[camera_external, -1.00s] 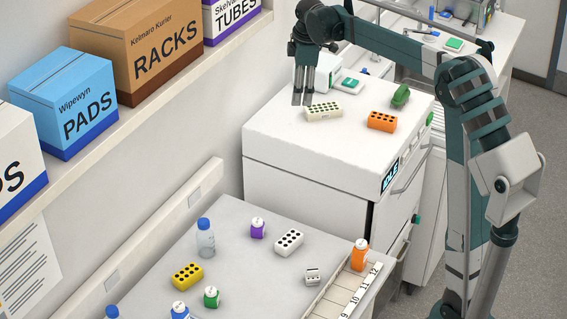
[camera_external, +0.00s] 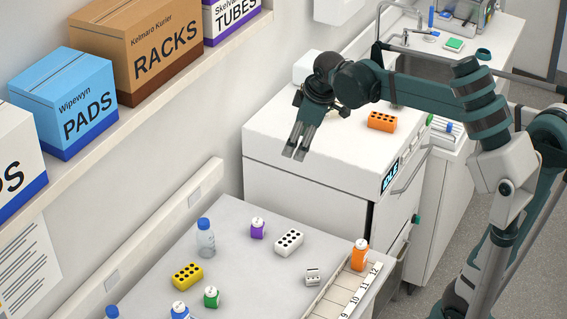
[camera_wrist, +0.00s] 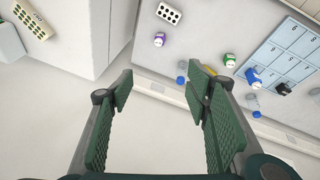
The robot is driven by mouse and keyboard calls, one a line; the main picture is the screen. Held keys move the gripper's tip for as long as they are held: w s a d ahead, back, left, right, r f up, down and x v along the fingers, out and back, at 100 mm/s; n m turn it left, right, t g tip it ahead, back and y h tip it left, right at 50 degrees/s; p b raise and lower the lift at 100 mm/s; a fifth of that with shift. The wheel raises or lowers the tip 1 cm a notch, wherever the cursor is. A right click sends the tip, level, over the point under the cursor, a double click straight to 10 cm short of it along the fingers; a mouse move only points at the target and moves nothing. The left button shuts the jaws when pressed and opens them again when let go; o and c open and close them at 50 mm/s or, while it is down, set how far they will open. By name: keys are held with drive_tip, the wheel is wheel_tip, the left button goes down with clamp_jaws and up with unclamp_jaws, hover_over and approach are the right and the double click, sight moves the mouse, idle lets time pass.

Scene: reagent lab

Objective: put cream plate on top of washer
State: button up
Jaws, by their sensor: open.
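The washer (camera_external: 300,196) is the white cabinet at the centre of the external view. Its top also shows at the upper left of the wrist view (camera_wrist: 65,50). The cream plate (camera_wrist: 33,19), a small block with rows of dark holes, lies flat on that top in the wrist view. In the external view my arm hides it. My gripper (camera_external: 294,152) hangs near the washer's left front edge, in front of and apart from the plate. In the wrist view my gripper (camera_wrist: 160,88) is open, with nothing between its fingers.
An orange plate (camera_external: 381,121) lies on the washer. The lower bench (camera_external: 245,290) in front holds a white plate (camera_external: 288,242), a yellow plate (camera_external: 187,275), a clear blue-capped bottle (camera_external: 205,238), a purple bottle (camera_external: 257,228) and an orange bottle (camera_external: 359,254). The wall shelf carries boxes.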

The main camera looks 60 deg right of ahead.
drive_tip(key=s+a+f+m+t, duration=0.1)
drive_tip(key=s+a+f, duration=0.5)
drive_tip(key=s+a, duration=0.2)
drive_tip(key=s+a+f+m+t+y, duration=0.1)
drive_tip(key=s+a+f+m+t, duration=0.1)
drive_tip(key=s+a+f, duration=0.5)
drive_tip(key=s+a, duration=0.2)
drive_tip(key=s, duration=0.3)
drive_tip(key=shift+a+m, duration=0.3)
